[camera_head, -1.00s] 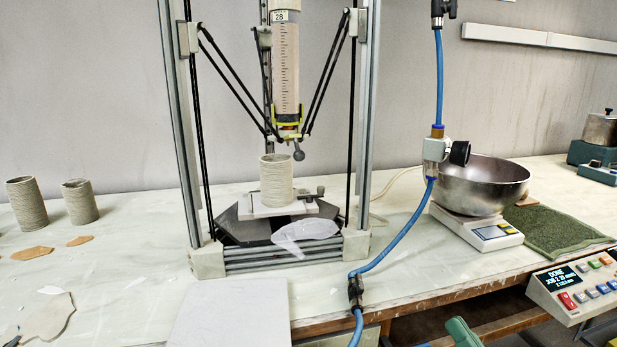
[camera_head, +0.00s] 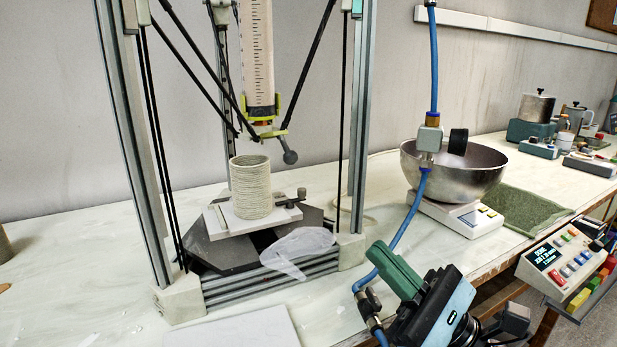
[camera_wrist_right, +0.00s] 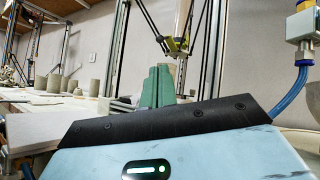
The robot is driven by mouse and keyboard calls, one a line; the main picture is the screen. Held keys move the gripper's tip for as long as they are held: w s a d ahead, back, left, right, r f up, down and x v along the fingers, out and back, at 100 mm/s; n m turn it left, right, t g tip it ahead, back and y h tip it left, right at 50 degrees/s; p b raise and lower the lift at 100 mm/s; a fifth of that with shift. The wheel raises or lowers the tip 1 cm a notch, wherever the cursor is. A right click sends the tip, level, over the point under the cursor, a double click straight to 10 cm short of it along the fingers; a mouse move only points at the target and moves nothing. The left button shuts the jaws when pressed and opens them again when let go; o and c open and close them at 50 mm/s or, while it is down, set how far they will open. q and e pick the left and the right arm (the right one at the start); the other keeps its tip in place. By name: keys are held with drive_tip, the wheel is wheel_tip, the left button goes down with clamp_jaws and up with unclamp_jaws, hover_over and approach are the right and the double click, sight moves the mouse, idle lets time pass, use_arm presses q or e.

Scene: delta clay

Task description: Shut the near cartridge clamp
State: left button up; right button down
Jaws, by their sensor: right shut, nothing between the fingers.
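The clay cartridge (camera_head: 258,60) hangs upright inside the printer frame in the head view. A yellow-green clamp (camera_head: 270,127) sits around its lower end. A dark arm with a grey ball knob (camera_head: 290,157) hangs just below the clamp. I cannot tell from here whether the clamp is open. My right gripper (camera_head: 386,262) has green fingers, is shut and empty, and is low at the table's front edge, right of the printer and well apart from the clamp. In the right wrist view the green fingers (camera_wrist_right: 157,86) stand together below the clamp (camera_wrist_right: 170,45). My left gripper is not in view.
A ribbed clay cylinder (camera_head: 250,186) stands on a white plate below the cartridge. The printer's posts (camera_head: 357,110) and thin rods surround it. A blue hose (camera_head: 400,235) hangs close to my right gripper. A steel bowl (camera_head: 450,180) sits on a scale at right.

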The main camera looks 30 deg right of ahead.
drive_tip(key=p, duration=0.6)
approach(297, 159)
drive_tip(key=x, duration=0.5)
drive_tip(key=shift+a, duration=0.1)
drive_tip(key=shift+w+a+r+p, duration=0.3)
drive_tip(key=shift+w+p, duration=0.2)
drive_tip(key=shift+w+a, duration=0.1)
drive_tip(key=shift+w, duration=0.1)
drive_tip(key=shift+s+r+h+p, duration=0.2)
drive_tip(key=shift+r+h+p, duration=0.15)
drive_tip(key=shift+p, duration=0.2)
drive_tip(key=shift+w+m, duration=0.1)
drive_tip(key=shift+m, duration=0.3)
